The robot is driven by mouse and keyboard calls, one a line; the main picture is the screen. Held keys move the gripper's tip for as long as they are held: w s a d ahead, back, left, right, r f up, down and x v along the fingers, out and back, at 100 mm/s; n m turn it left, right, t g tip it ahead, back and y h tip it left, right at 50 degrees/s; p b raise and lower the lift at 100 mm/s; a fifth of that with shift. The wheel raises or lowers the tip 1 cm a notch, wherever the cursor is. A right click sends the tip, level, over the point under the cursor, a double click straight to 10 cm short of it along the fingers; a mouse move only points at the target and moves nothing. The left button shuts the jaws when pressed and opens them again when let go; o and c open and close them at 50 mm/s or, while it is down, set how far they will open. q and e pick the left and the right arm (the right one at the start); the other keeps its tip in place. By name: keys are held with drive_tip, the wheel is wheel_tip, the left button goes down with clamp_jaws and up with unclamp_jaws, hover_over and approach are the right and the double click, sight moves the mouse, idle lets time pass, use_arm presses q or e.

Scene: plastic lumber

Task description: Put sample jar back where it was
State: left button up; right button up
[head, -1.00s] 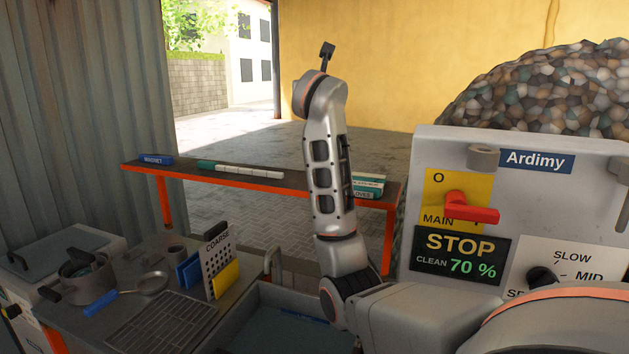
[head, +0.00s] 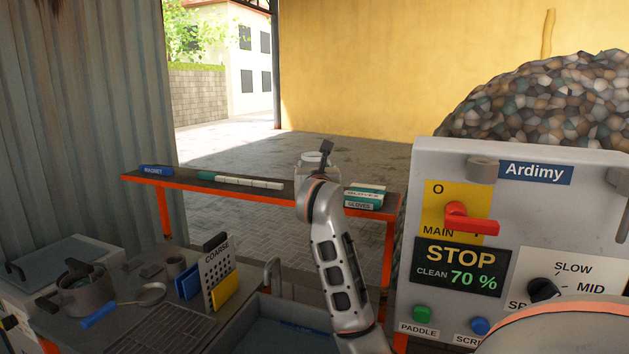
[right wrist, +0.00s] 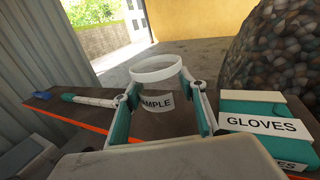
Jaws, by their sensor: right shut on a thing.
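The sample jar (right wrist: 158,104) is clear, with a white rim and a label partly reading "SAMPLE". In the right wrist view it is upright between the two fingers of my right gripper (right wrist: 160,86), which is shut on it. In the head view the jar (head: 305,167) shows at the shelf, partly behind my right wrist. The shelf (head: 235,191) is a long dark board with an orange edge. I cannot tell whether the jar's base touches it. My left gripper is not in view.
The grey control panel (head: 500,215) rises at right. A bench with a pot (head: 84,292) is at lower left.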

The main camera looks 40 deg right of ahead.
drive_tip(key=shift+f, duration=1.6)
drive_tip(key=shift+f, duration=0.2)
drive_tip(key=o, duration=1.2)
drive_tip(key=shift+r, duration=0.15)
drive_tip(key=b+v, duration=0.1)
drive_tip(key=v, duration=1.1)
